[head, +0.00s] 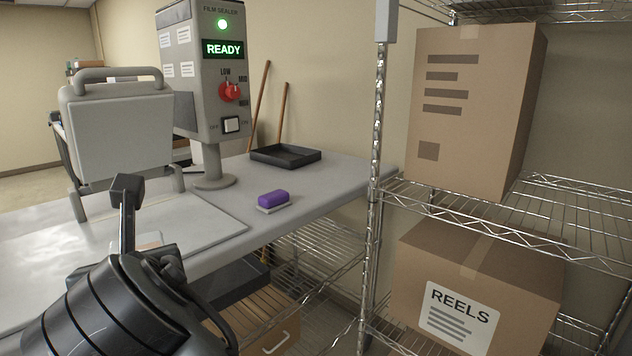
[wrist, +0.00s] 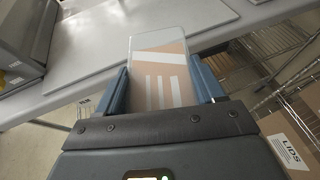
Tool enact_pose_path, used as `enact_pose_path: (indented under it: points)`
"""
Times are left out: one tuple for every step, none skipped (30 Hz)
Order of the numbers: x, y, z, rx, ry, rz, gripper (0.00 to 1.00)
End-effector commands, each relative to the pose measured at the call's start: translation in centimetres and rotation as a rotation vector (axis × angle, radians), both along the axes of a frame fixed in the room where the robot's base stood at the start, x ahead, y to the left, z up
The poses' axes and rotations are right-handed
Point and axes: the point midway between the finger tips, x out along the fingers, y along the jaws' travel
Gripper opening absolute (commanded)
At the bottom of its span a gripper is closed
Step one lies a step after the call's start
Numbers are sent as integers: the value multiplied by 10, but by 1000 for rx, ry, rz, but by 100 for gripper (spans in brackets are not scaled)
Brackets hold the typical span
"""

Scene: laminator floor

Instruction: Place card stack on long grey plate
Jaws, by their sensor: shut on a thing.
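My gripper (wrist: 159,74) is shut on the card stack (wrist: 160,62), which shows brown and white stripes with a pale clear border. The stack sits between the two blue fingers and sticks out past them. The long grey plate (head: 205,236) lies flat on the worktable beside the sealer. It also shows in the wrist view (wrist: 150,18), beyond the stack. The stack appears above the table's front edge; its exact height is unclear.
The film sealer (head: 212,100) reads READY, and its lid (head: 120,135) is raised. A purple block (head: 273,197) and a black tray (head: 286,155) stand on the table's right. A wire rack with cardboard boxes (head: 465,110) stands at the right. The plate's visible surface looks clear.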

Motion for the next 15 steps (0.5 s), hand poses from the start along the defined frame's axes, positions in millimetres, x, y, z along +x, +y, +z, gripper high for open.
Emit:
enact_pose_path:
  points:
    - [7,-9,-18,0,11,-36,26]
    - [12,-16,-26,-1,11,-58,26]
    - [18,-24,-37,-2,11,-86,26]
    - [21,-31,-46,-2,11,-107,26]
    - [25,-38,-56,-3,10,-127,26]
    - [30,-48,-68,-4,9,-155,26]
    - [33,-55,-79,-4,9,-176,26]
    - [35,-63,-89,-5,9,-196,26]
    - [39,-75,-104,-5,10,-224,26]
    - [40,-83,-115,-5,9,-243,26]
    - [42,-92,-126,-6,8,-263,26]
    - [43,-104,-142,-8,8,-288,26]
    - [44,-114,-154,-8,8,-308,26]
    - [45,-125,-166,-8,7,-327,26]
    - [45,-139,-182,-8,6,-353,26]
